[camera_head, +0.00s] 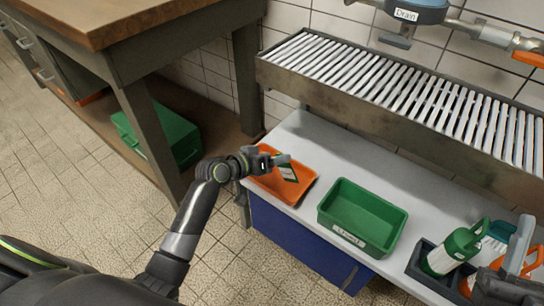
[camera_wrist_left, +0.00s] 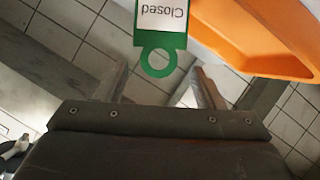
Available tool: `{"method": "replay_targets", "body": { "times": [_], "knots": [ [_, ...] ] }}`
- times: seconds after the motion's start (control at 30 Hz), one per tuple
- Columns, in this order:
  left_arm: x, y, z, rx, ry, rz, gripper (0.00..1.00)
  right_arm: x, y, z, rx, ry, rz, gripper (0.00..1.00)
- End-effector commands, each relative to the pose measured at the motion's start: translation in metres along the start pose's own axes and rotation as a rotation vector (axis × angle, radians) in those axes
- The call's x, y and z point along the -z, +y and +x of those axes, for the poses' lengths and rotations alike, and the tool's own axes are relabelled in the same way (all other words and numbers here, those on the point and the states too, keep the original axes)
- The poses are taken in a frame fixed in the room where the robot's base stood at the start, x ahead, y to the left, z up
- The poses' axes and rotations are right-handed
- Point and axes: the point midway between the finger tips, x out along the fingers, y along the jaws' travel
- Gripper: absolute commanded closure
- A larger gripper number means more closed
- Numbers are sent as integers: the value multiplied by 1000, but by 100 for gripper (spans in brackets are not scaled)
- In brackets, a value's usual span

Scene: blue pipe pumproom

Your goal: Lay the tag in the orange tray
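The tag (camera_head: 287,171) is a small white card with a green border and a green ring end. In the head view it shows over the orange tray (camera_head: 300,192) at the left end of the bench. In the left wrist view the tag (camera_wrist_left: 160,35) reads "Closed" upside down. My left gripper (camera_wrist_left: 160,85) is open, its fingers apart on either side of the ring, with gaps showing. The left gripper (camera_head: 276,160) is at the tray's back left. Whether the tag rests on the tray or is above it, I cannot tell.
A green bin (camera_head: 362,215) stands right of the tray on the pale bench (camera_head: 318,135). A dark caddy (camera_head: 428,262) with a green-and-white bottle (camera_head: 455,250) is at the right. A slatted rack (camera_head: 400,88) runs behind, above the bench. A wooden-topped table (camera_head: 110,22) stands left.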

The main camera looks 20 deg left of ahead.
Motion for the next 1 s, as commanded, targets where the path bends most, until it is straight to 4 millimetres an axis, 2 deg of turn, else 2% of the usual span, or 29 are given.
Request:
{"method": "replay_targets", "body": {
  "times": [0.37,0.67,1.0],
  "knots": [
    [2,1,-3,-1,2,1,37,-1,0,1,-1,-12,3,64],
    [2,1,-24,0,3,2,37,-43,3,-8,-14,-260,38,64],
    [2,1,-55,0,2,1,37,-93,2,-36,-19,-586,92,64]
  ]
}}
